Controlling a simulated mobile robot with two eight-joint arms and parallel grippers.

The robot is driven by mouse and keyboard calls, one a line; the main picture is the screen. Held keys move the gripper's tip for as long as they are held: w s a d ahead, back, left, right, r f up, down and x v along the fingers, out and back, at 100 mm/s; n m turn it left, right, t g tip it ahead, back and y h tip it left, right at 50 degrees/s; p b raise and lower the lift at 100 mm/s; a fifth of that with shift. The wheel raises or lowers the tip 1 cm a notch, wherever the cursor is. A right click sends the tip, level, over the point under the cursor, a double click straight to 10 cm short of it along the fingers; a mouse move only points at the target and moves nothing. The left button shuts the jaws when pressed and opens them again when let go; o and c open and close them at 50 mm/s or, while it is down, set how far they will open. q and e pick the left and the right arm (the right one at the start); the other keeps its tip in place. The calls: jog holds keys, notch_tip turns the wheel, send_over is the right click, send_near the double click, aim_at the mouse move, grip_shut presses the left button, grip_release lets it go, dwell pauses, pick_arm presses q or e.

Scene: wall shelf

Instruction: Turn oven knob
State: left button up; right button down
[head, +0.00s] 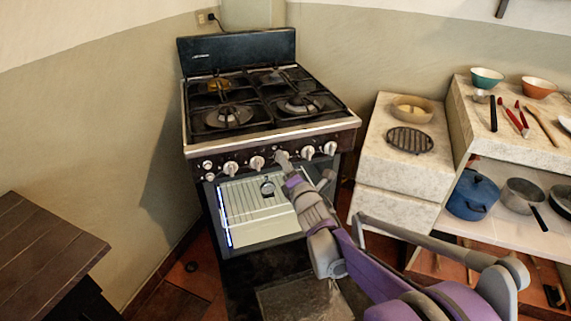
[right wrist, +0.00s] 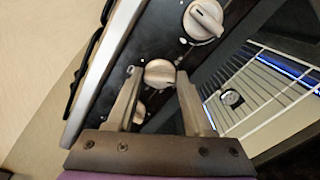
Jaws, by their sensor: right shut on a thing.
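The stove with its oven (head: 240,138) stands against the wall in the head view, with a row of several pale round knobs on its dark front panel. My right gripper (head: 284,160) reaches up from the lower right to the middle knob (head: 281,154). In the right wrist view, this knob (right wrist: 160,72) sits between the two fingers of my right gripper (right wrist: 158,78), and they are shut on it. Another knob (right wrist: 203,19) shows above it with its grip bar tilted, and a further one (right wrist: 138,112) is partly hidden behind the left finger. My left gripper is not in view.
The oven window (head: 250,208) shows a rack below the panel, close to my right arm. A stone counter (head: 405,170) with a round grate (head: 409,140) stands at right. A blue pot (head: 472,195) sits on a shelf. A dark wooden table (head: 45,245) is at lower left.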

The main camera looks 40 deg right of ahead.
dwell(0.3)
jog(key=shift+c, duration=1.6)
grip_release()
jog(key=shift+s, duration=0.1)
jog(key=p+v, duration=0.2)
jog(key=v, duration=0.8)
jog(key=shift+s, duration=0.3)
jog(key=shift+a+f, duration=0.1)
jog(key=shift+a, duration=0.05)
